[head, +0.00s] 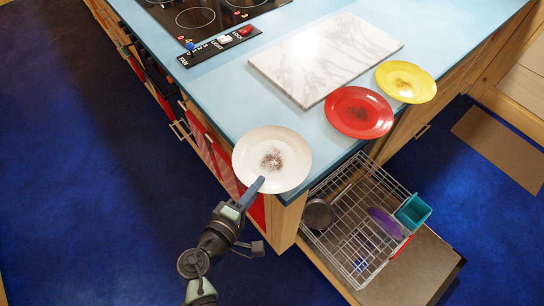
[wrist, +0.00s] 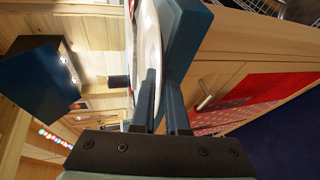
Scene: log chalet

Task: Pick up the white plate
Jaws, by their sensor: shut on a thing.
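The white plate (head: 271,143) has a dark dirt smudge in its middle and shows at the near corner of the blue counter, overhanging its edge. My gripper (head: 253,190) is shut on the near rim of the plate. In the wrist view the plate (wrist: 149,50) shows edge-on between the fingers of my gripper (wrist: 163,100). I cannot tell whether the plate still touches the counter.
A red plate (head: 358,112) and a yellow plate (head: 406,82), both smudged, lie to the right. A marble board (head: 326,57) lies behind. A pulled-out dishwasher rack (head: 350,215) holds a pot, a purple item and a teal container. A cooktop (head: 200,12) is at the back.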

